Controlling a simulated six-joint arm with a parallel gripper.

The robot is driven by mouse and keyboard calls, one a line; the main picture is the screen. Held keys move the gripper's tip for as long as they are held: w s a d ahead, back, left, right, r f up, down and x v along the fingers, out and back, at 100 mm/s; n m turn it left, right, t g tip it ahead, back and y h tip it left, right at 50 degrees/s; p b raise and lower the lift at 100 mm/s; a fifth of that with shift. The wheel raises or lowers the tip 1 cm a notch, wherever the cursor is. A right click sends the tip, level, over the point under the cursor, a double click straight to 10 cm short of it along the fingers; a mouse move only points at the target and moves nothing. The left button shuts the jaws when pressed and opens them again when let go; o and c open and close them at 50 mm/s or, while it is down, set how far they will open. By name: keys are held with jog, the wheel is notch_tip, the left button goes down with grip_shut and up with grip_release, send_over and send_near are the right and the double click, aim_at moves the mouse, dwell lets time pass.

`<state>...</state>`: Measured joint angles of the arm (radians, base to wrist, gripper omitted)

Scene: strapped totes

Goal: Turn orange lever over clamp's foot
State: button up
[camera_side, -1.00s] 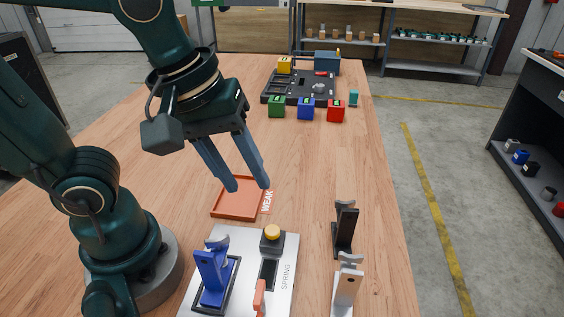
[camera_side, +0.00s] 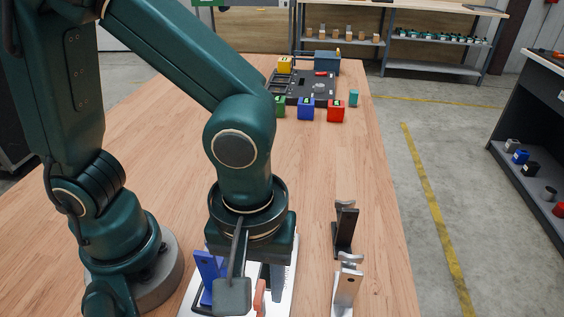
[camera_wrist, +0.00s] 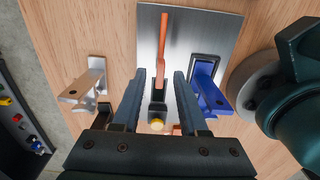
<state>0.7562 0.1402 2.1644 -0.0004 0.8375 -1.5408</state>
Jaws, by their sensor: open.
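The orange lever (camera_wrist: 163,50) stands out from the metal plate (camera_wrist: 200,30) and points toward the top in the wrist view. Its end also shows in the side view (camera_side: 260,297). My gripper (camera_wrist: 158,76) is open, with one finger on each side of the lever's lower part; I cannot tell if either touches it. The clamp's foot cannot be made out clearly.
A silver bracket (camera_side: 347,285) and a black bracket (camera_side: 345,228) stand right of the plate. Several coloured blocks and a black tray (camera_side: 310,88) are far back. The middle table is clear.

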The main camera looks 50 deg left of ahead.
jog(key=shift+f, duration=0.2)
grip_shut()
dwell(1.4)
